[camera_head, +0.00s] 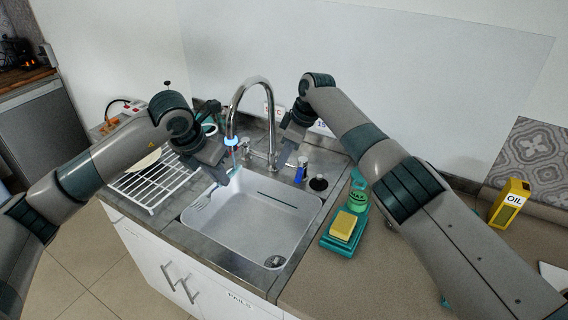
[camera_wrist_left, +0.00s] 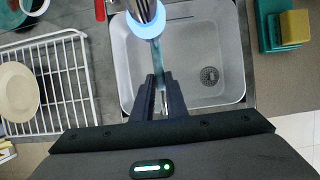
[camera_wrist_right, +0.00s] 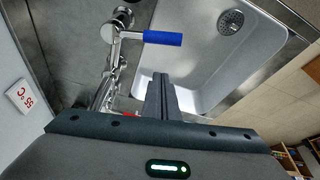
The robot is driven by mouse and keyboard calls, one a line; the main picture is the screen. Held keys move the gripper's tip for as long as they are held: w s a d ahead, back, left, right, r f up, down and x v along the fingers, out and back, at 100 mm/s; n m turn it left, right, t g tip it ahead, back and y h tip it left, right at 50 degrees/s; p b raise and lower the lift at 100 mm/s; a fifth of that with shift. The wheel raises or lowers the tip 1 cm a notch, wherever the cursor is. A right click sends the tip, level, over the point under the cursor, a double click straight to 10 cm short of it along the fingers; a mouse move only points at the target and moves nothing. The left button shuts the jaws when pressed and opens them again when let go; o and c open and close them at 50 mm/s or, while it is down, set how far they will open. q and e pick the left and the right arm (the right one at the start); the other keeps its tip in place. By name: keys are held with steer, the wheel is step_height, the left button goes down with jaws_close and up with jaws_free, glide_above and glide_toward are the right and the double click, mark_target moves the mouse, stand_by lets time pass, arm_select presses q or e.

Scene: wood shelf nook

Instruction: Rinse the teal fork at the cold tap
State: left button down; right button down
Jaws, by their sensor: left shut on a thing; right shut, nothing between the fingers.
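My left gripper (camera_head: 222,175) is shut over the sink (camera_head: 262,190), below the tap (camera_head: 231,125). In the left wrist view a thin teal strip, the teal fork (camera_wrist_left: 157,75), stands out from between the fingers (camera_wrist_left: 158,90) toward the tap's glowing blue ring (camera_wrist_left: 160,24). I cannot clearly separate the fork from any water there. The blue cold lever (camera_wrist_right: 163,38) stands right of the tap and shows in the head view (camera_head: 300,171). My right gripper (camera_head: 283,160) is shut and empty beside that lever, apart from it. A red lever (camera_wrist_left: 100,10) is left of the tap.
A white wire rack (camera_head: 150,185) with a plate (camera_wrist_left: 18,92) stands left of the sink. A teal tray (camera_head: 338,244) with a yellow sponge (camera_head: 343,226) lies to its right. A yellow oil carton (camera_head: 509,203) stands far right.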

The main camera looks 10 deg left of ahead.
steer(key=v, duration=0.8)
steer(key=shift+d, duration=0.2)
steer(key=m+t+y, duration=0.2)
steer(key=m+t, duration=0.3)
steer(key=m, duration=1.1)
glide_toward(298, 173)
steer(key=s+d, duration=0.1)
steer(key=d, duration=0.3)
steer(key=shift+s+r, duration=0.2)
steer(key=shift+r, duration=0.2)
steer(key=x, duration=1)
steer(key=shift+a, duration=0.1)
